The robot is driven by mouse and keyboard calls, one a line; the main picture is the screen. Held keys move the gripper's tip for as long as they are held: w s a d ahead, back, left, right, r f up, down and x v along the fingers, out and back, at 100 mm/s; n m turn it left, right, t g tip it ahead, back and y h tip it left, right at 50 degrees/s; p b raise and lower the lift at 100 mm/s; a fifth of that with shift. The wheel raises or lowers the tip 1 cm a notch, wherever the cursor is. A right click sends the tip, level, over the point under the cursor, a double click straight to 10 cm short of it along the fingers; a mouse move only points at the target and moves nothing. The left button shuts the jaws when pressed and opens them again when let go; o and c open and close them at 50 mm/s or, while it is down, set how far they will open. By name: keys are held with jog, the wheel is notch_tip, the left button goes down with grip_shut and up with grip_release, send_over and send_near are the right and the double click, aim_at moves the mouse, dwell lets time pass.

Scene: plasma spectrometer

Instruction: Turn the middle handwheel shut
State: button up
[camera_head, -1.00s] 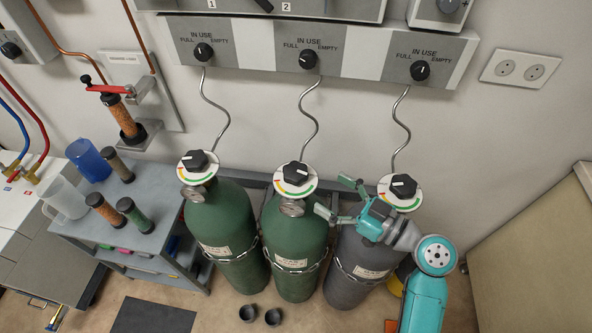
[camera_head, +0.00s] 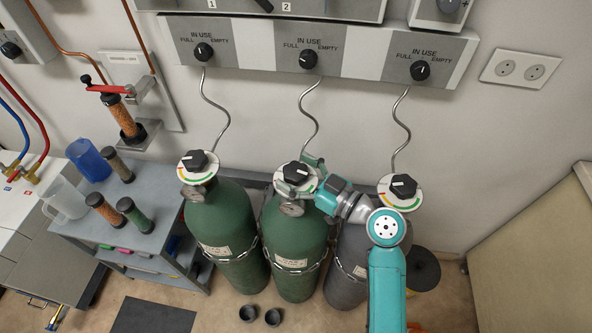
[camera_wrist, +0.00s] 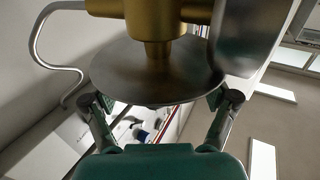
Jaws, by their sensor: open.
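The middle handwheel (camera_head: 296,172) is a black knob on a white dial with a coloured rim, on top of the middle green cylinder (camera_head: 292,235). My gripper (camera_head: 299,177) is open at this dial, reaching in from the right. One finger is at the dial's far right edge, the other at its front left. In the wrist view a grey disc (camera_wrist: 155,76) on a brass stem (camera_wrist: 157,30) sits between the open fingers of my gripper (camera_wrist: 161,101). The black knob cannot be made out there. Contact cannot be told.
The left green cylinder (camera_head: 220,225) and the grey cylinder (camera_head: 345,258) flank the middle one, each with its own knob (camera_head: 403,186). Wavy pipes rise to the wall panel (camera_head: 365,50). A shelf cart (camera_head: 150,205) with jars stands left.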

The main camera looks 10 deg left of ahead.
jog(key=c, duration=1.2)
jog(key=shift+m+t+h, duration=0.3)
jog(key=shift+t, duration=0.1)
jog(key=shift+s+a+m+t+h, duration=0.1)
jog(key=shift+m+t+h, duration=0.55)
jog(key=shift+t, duration=0.25)
jog(key=shift+m+t+h, duration=2.1)
jog(key=shift+m+h, duration=0.05)
jog(key=shift+h, duration=0.3)
jog(key=shift+a+m+t+h, duration=0.1)
jog(key=shift+m+t+h, duration=0.45)
jog(key=shift+m+h, duration=1.5)
jog(key=shift+m+t+h, duration=0.55)
jog(key=shift+m+h, duration=0.6)
jog(key=shift+h, duration=1.7)
jog(key=m+g+h, duration=0.2)
jog(key=m+h, duration=0.1)
jog(key=h, duration=0.2)
jog(key=m+g+h, duration=0.2)
jog(key=m+h, duration=0.2)
jog(key=h, duration=0.1)
jog(key=m+g+h, duration=0.5)
jog(key=g, duration=0.1)
jog(key=shift+f+g, duration=0.1)
jog(key=shift+g, duration=0.2)
jog(key=shift+m+h, duration=0.3)
jog(key=shift+m, duration=0.1)
